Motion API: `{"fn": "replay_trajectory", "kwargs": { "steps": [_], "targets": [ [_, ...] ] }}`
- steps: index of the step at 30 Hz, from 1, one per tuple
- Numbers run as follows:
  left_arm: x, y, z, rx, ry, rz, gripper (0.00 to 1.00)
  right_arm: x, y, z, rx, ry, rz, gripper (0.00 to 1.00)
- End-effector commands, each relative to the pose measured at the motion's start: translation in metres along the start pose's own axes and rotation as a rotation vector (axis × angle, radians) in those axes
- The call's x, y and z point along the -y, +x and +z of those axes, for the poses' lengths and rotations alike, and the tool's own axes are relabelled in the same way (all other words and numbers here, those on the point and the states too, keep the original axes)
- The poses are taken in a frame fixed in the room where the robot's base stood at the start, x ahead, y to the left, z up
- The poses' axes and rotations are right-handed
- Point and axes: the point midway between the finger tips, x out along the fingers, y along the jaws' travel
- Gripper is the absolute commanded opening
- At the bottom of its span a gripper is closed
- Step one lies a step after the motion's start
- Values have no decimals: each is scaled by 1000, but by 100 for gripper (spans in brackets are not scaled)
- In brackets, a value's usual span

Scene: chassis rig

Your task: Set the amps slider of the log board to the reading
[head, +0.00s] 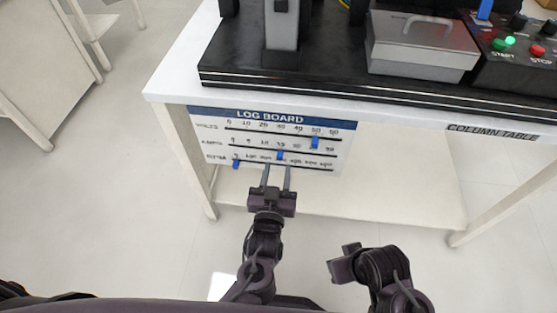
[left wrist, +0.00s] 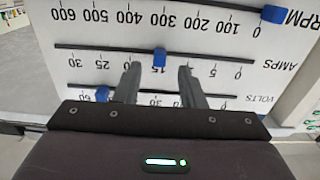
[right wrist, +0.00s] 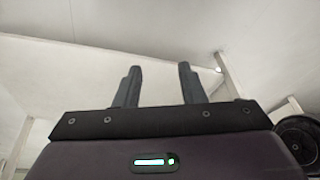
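The log board (head: 265,116) hangs on the front of the table. Its amps slider (head: 279,155), a small blue block, sits at about 15 on the middle scale; it also shows in the left wrist view (left wrist: 160,57). My left gripper (head: 277,167) is open at the board, its fingertips on either side of the amps slider's position, with a gap to each side. Whether the tips reach the slider's depth is hard to tell. My right gripper (head: 338,263) is open and empty, away from the board, and its fingers show in the right wrist view (right wrist: 158,80).
The volts slider (head: 315,143) is near 50 and the rpm slider (head: 236,164) is at 0. Above, the white table (head: 180,75) carries a black base with a grey lidded box (head: 420,50) and a control box with start and stop buttons. A lower shelf (head: 390,210) lies behind.

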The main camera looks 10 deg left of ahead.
Motion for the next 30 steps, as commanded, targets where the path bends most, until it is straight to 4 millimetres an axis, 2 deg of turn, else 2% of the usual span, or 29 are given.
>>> {"fn": "replay_trajectory", "kwargs": {
  "steps": [3, 9, 26, 30],
  "targets": [
    [0, -20, 0, 3, 0, 0, 36, -6, -3, 3, 27, 9, 11, 36],
    [0, -36, 0, 0, 0, 1, 36, -12, -5, 0, 38, 16, 23, 36],
    [0, -37, 0, 1, -1, 1, 36, -7, -2, 5, 47, 18, 13, 36],
    [4, -37, 7, 69, -12, 17, 36, -7, -3, 4, 46, 18, 12, 36]
  ]
}}
